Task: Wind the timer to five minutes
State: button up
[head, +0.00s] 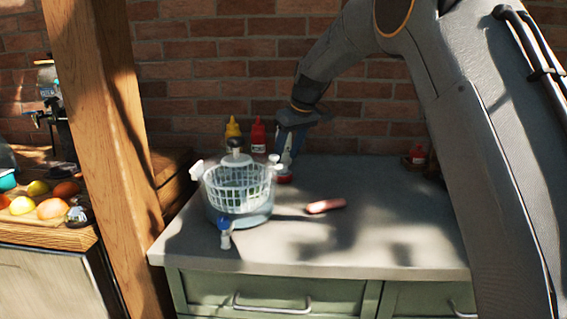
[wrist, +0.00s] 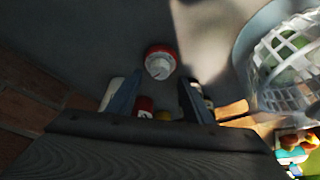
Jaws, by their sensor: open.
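The timer is a round red piece with a white dial on top, and it lies on the grey counter (head: 370,245). In the wrist view the timer (wrist: 161,62) shows just beyond the fingertips, near the middle of the gap. In the head view a red bit of the timer (head: 285,179) shows right under my gripper (head: 287,157), which hides most of it. My gripper (wrist: 159,80) is open, with one finger on each side and nothing between. The dial's marks are too small to read.
A clear bowl with a white basket (head: 236,190) stands just left of my gripper. A yellow bottle (head: 233,130) and a red bottle (head: 258,136) stand behind it. A pinkish object (head: 326,206) lies to the right. The counter's right part is mostly free.

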jog(key=shift+x, duration=1.85)
jog(key=c, duration=1)
